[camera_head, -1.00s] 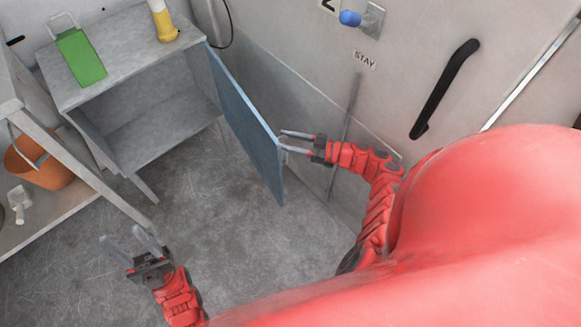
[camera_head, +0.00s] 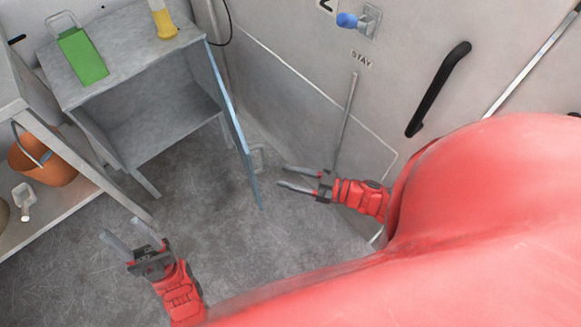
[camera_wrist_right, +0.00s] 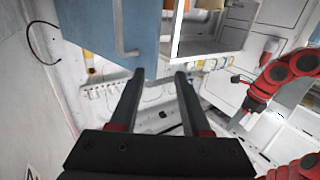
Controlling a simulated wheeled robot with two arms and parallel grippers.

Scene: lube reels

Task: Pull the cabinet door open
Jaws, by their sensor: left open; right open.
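The grey cabinet (camera_head: 150,105) stands at the upper left in the head view with its front open. Its blue door (camera_head: 236,125) is swung wide out on the right side and shows nearly edge-on. A pale handle (camera_head: 258,155) sticks out from the door's right face; door and handle (camera_wrist_right: 125,40) also show in the right wrist view. My right gripper (camera_head: 281,178) is open and empty, to the right of the door's free end and apart from the handle. My left gripper (camera_head: 124,238) is open and empty over the floor at lower left.
A green box (camera_head: 82,56) and a yellow-and-white bottle (camera_head: 163,20) stand on the cabinet top. A shelf with an orange bucket (camera_head: 45,160) is at far left. The wall with a black bar (camera_head: 438,90) is on the right. Floor (camera_head: 200,190) before the cabinet is clear.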

